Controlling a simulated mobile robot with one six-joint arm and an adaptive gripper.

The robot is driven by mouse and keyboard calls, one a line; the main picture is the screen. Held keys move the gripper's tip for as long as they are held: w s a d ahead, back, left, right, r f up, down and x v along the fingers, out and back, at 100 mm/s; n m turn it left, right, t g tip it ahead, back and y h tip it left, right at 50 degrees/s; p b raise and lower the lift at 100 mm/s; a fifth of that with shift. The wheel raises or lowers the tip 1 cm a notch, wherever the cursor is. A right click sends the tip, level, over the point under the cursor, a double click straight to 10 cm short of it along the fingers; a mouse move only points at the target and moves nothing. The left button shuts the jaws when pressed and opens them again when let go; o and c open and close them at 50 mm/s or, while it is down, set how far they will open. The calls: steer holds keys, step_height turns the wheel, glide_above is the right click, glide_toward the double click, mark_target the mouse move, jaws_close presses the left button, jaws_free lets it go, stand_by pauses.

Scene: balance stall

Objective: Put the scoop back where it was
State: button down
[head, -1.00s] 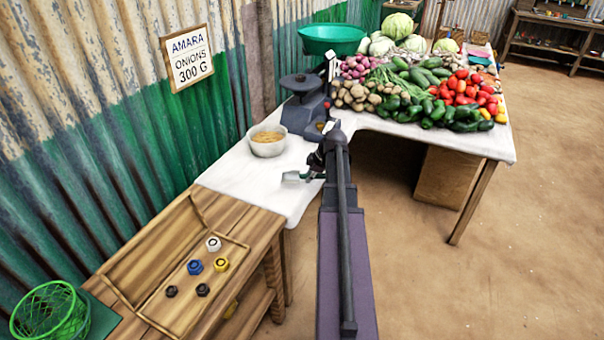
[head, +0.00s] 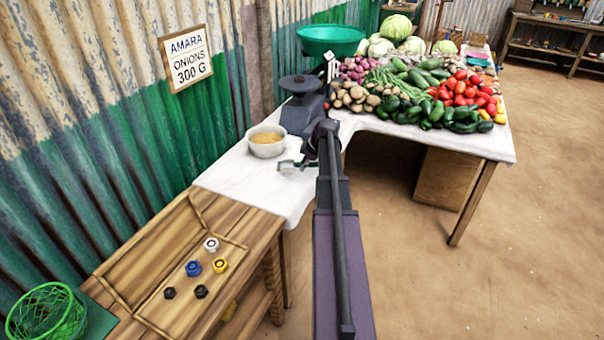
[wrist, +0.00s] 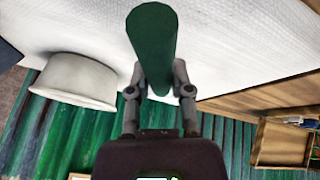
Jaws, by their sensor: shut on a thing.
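The scoop shows in the head view (head: 288,166) as a small pale metal head just left of the end of my arm, over the white-covered table. In the wrist view its dark green round handle (wrist: 152,45) stands between my two fingers. My gripper (wrist: 158,85) is shut on this handle; in the head view the gripper (head: 310,165) is mostly hidden by my arm. I cannot tell whether the scoop touches the cloth. A pale bowl (head: 267,149) of tan grain stands left of and behind the scoop; it also shows in the wrist view (wrist: 75,82).
A dark scale (head: 300,105) with a green pan (head: 331,38) stands behind the bowl. Vegetables fill the table at the right. A wooden tray of weights (head: 165,322) and a green basket (head: 48,314) are at the lower left. The white cloth (head: 262,190) in front of the bowl is bare.

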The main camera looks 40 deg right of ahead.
mark_target(303, 178)
steer(key=shift+f+b, duration=1.65)
steer(key=shift+f, duration=0.1)
steer(key=shift+f, duration=0.1)
steer(key=c, duration=0.5)
jaws_free()
steer(key=shift+c, duration=0.2)
steer(key=shift+p+v, duration=1.15)
steer(key=shift+v, duration=0.2)
steer(key=p+v, duration=0.8)
steer(key=v, duration=0.1)
steer(key=shift+r, duration=0.3)
steer(key=shift+a, duration=0.15)
